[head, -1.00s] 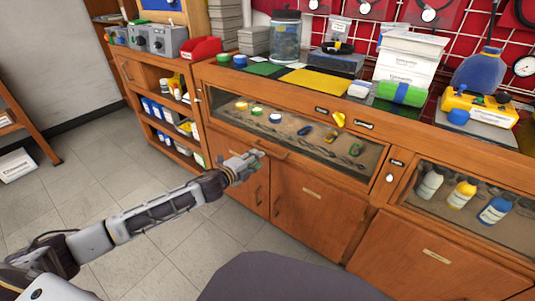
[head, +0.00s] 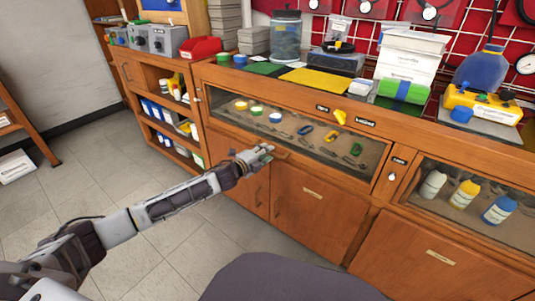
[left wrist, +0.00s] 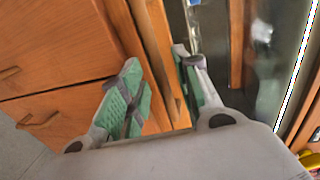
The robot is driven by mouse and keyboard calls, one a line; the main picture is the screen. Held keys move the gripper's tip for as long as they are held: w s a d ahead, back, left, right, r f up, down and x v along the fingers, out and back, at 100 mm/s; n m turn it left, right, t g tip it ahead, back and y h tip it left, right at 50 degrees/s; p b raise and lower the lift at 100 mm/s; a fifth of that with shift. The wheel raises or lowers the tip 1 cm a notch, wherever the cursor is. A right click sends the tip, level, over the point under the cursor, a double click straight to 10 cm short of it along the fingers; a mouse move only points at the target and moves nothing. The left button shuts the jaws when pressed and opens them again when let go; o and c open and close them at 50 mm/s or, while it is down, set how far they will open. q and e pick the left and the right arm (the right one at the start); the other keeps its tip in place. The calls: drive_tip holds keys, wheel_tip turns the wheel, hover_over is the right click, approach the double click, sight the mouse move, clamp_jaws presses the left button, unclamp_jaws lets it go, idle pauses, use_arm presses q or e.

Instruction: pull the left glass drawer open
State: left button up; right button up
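The left glass drawer (head: 215,107) is a wide wooden-framed glass front under the bench top. It looks shut, with caps, clips and small tools behind the glass. My left gripper (head: 265,154) is at the lower frame of this drawer, by its wooden handle (head: 283,155). In the left wrist view my left gripper (left wrist: 162,92) has its two green-padded fingers apart. A wooden bar (left wrist: 156,45), seemingly the handle, runs between them; I cannot tell whether they touch it. My right gripper is in neither view.
Wooden cupboard doors (head: 312,212) lie below the drawer. A second glass drawer with bottles (head: 466,195) is at the right. An open shelf unit (head: 166,105) stands at the left. The tiled floor (head: 95,185) in front is clear.

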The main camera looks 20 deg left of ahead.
use_arm(q)
drive_tip(key=shift+x, duration=0.85)
clamp_jaws()
